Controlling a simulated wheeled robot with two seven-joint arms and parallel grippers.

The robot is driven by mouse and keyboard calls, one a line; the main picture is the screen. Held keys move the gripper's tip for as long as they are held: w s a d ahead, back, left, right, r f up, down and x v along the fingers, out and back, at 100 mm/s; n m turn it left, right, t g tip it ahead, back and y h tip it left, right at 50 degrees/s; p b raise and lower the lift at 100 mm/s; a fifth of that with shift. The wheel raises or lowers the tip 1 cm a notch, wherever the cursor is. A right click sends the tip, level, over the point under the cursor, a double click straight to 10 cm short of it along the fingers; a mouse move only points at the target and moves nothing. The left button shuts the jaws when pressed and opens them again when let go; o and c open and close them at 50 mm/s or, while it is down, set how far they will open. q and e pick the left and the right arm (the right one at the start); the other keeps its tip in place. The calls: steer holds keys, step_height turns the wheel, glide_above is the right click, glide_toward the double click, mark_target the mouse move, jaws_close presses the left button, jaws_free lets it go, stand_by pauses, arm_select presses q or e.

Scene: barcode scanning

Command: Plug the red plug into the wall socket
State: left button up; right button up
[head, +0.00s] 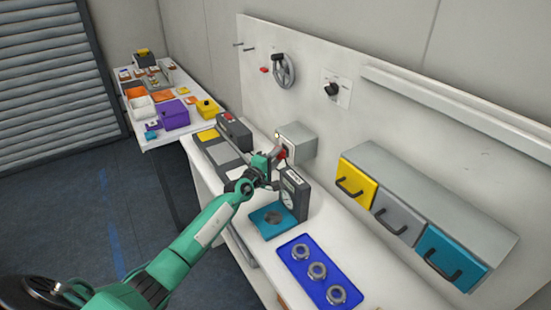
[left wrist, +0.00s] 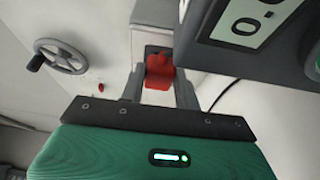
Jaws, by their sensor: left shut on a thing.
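The red plug (head: 282,154) is at the front face of a light grey wall socket box (head: 298,137) on the bench. My left gripper (head: 275,160) holds it there. In the left wrist view the red plug (left wrist: 159,70) sits between the two fingers of my left gripper (left wrist: 158,84), which are shut on it. The socket box (left wrist: 152,20) is just beyond the plug. The plug's front end is hidden, so I cannot tell whether it touches or enters the socket. My right gripper is not in view.
A dark gauge (head: 294,192) stands close beside the gripper; it fills the upper right of the left wrist view. A blue tray (head: 296,278) with metal rings lies nearer. Yellow, grey and teal drawers (head: 450,257) are at right. A handwheel (head: 284,71) is on the back panel.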

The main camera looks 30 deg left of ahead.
arm_select(q)
steer(key=shift+w+d, duration=0.25)
steer(key=shift+w, duration=0.15)
steer(key=o, duration=1)
steer(key=s+a+b, duration=0.1)
steer(key=s+a, duration=0.1)
steer(key=s, duration=1.1)
steer(key=shift+s, duration=0.3)
